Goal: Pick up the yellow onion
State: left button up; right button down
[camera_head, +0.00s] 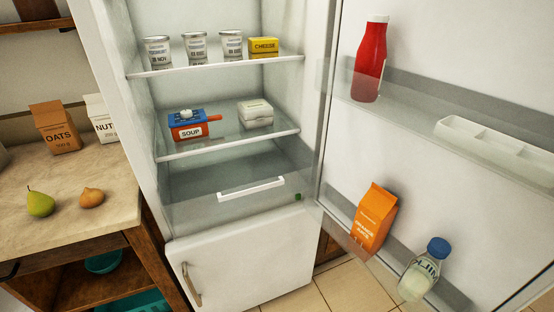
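A yellow onion (92,197), small, round and tan-brown with a short pointed top, sits on the beige countertop (75,232) at the left. It is near the counter's right part, just right of a green pear (40,203) and apart from it. Nothing covers the onion. Neither of my grippers shows in the head view.
An oats box (56,128) and a nut box (101,118) stand behind the onion.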

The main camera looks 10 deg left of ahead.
aim_at(90, 199)
jog(key=u, duration=1.75)
jog(key=i+l+z, duration=0.2)
